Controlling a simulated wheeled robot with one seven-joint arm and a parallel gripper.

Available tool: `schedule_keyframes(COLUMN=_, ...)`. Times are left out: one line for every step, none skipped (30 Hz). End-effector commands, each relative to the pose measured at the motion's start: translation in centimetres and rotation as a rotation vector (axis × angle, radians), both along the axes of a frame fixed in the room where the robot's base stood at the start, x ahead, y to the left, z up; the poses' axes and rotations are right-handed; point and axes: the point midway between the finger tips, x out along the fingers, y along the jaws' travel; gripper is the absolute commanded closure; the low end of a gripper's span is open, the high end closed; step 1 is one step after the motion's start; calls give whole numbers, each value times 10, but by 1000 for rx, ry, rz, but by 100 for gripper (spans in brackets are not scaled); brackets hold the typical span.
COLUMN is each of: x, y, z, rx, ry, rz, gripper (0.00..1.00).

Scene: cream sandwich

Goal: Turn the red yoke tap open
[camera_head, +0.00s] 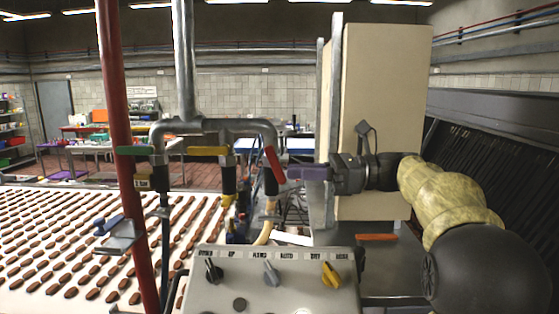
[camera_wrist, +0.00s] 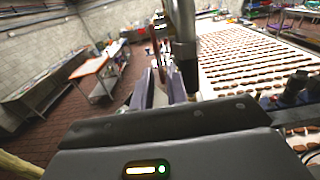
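The red tap handle (camera_head: 275,164) is on the rightmost of three taps under the grey pipe, in the head view. It is tilted, its upper end to the left and its lower end to the right. My gripper (camera_head: 292,172) reaches in from the right, its purple fingers level with the handle's lower end. Whether they touch it cannot be told. In the wrist view my gripper (camera_wrist: 161,80) shows two fingers with a gap between them and nothing clearly held. A dark vertical pipe part (camera_wrist: 187,65) stands just right of the fingers.
The green-handled tap (camera_head: 137,151) and yellow-handled tap (camera_head: 209,151) are to the left. A red post (camera_head: 118,130) stands in front. A control panel with knobs (camera_head: 270,285) is below. A conveyor of brown pieces (camera_head: 50,235) lies left. A cream cabinet (camera_head: 388,85) stands behind my arm.

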Motion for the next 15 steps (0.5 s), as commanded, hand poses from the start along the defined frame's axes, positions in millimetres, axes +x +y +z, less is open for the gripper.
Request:
schedule_keyframes(x=0, y=10, z=5, rx=0, ry=2, rz=3, gripper=85)
schedule_keyframes(x=-1, y=15, z=5, rx=0, ry=2, rz=4, gripper=85)
schedule_keyframes(x=0, y=21, z=4, rx=0, ry=2, rz=3, gripper=85)
schedule_keyframes(x=0, y=26, z=4, rx=0, ry=1, rz=3, gripper=85)
schedule_keyframes(x=0, y=30, z=4, rx=0, ry=2, rz=3, gripper=85)
schedule_keyframes(x=1, y=34, z=3, rx=0, ry=2, rz=2, gripper=85)
schedule_keyframes(x=1, y=37, z=3, rx=0, ry=2, rz=2, gripper=85)
schedule_keyframes(x=1, y=39, z=2, rx=0, ry=1, rz=2, gripper=85)
schedule_keyframes(x=1, y=41, z=2, rx=0, ry=0, rz=1, gripper=85)
schedule_keyframes(x=1, y=43, z=1, rx=0, ry=0, rz=0, gripper=85)
schedule_keyframes(x=1, y=43, z=1, rx=0, ry=0, rz=0, gripper=85)
schedule_keyframes(x=1, y=44, z=0, rx=-1, ry=0, rz=-1, gripper=85)
schedule_keyframes(x=2, y=44, z=0, rx=-1, ry=0, rz=-1, gripper=85)
schedule_keyframes(x=2, y=44, z=0, rx=-1, ry=0, rz=-1, gripper=85)
schedule_keyframes(x=2, y=44, z=0, rx=0, ry=0, rz=-1, gripper=85)
